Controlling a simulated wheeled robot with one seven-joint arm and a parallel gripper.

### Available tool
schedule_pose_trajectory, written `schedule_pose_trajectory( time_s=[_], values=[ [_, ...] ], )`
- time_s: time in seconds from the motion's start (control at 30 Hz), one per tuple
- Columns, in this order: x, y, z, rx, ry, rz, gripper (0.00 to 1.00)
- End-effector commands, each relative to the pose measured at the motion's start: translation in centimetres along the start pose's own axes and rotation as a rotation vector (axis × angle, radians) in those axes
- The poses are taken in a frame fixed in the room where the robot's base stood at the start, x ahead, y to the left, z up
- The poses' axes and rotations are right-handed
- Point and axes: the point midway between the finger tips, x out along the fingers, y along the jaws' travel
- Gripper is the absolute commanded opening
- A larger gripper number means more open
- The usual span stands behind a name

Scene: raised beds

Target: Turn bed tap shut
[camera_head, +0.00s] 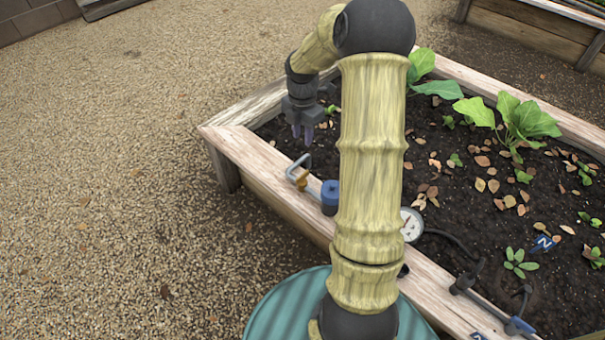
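A brass-coloured fitting (301,181) sits on the front wooden rim of the raised bed, with a grey bent handle or pipe (298,161) rising at it; this looks like the bed tap, but how far it is turned is too small to tell. A blue cylinder (330,192) is joined just right of it. The gap between the fingers is unclear.
My arm hides part of the rim and soil. A round gauge (411,225) and a black hose (452,243) follow the rim rightward to a blue fitting (519,326). Leafy plants (515,118) grow in the bed (258,165). Open gravel (120,190) lies left.

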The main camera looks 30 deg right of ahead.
Motion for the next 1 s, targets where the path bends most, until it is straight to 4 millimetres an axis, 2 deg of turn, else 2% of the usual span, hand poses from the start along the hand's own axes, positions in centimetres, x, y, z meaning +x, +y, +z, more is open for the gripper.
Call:
schedule_pose_trajectory(
  time_s=[0.27,1.0],
  values=[
    [2.9,0.0,-0.1,0.000,0.002,-0.001,0.30],
    [15.8,0.0,-0.1,0.001,0.002,-0.001,0.30]
  ],
)
